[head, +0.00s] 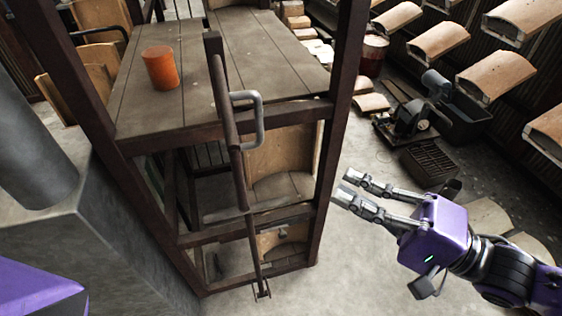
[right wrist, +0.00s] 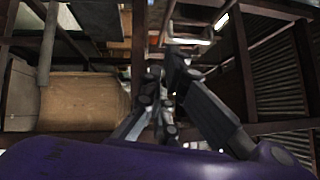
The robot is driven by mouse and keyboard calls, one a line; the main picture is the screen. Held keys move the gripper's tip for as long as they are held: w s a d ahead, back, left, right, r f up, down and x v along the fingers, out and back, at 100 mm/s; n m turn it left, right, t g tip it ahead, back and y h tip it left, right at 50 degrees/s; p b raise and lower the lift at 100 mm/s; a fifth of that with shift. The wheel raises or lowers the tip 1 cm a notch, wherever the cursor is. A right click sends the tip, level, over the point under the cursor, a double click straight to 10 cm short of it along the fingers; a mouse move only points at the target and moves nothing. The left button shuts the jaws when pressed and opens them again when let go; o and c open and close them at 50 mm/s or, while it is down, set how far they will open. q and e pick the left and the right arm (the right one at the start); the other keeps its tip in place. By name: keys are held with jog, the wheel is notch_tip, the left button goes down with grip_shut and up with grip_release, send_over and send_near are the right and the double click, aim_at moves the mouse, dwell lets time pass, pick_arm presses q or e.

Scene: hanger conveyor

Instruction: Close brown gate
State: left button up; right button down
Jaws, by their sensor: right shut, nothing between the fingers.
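The brown gate (head: 234,140) is a narrow dark metal frame seen nearly edge-on, standing at the front of the brown rack-like structure. A grey U-shaped handle (head: 262,122) sticks out from its upper right side. The gate looks swung out of line with the front opening; the exact angle is hard to tell. My right gripper (head: 343,184) is to the right of the structure's right post, shut and empty, its fingers pointing left toward the gate. It is apart from the handle. Its dark fingers show blurred in the right wrist view (right wrist: 168,82). My left gripper is out of view.
An orange cylinder (head: 161,68) stands on the structure's plank top (head: 200,105). The structure's right post (head: 335,120) stands between my right gripper and the gate. Curved tan panels (head: 495,75) hang at the upper right. Dark machinery (head: 412,118) sits on the floor behind my gripper.

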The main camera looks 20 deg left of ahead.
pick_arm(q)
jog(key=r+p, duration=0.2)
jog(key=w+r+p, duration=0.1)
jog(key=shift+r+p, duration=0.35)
pick_arm(e)
jog(key=s+x, duration=0.2)
jog(key=x, duration=1)
jog(key=shift+s+a+r, duration=0.2)
jog(key=shift+a, duration=0.45)
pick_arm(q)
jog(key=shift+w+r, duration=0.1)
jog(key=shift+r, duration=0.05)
pick_arm(e)
jog(key=shift+a+t, duration=0.1)
jog(key=shift+t, duration=0.2)
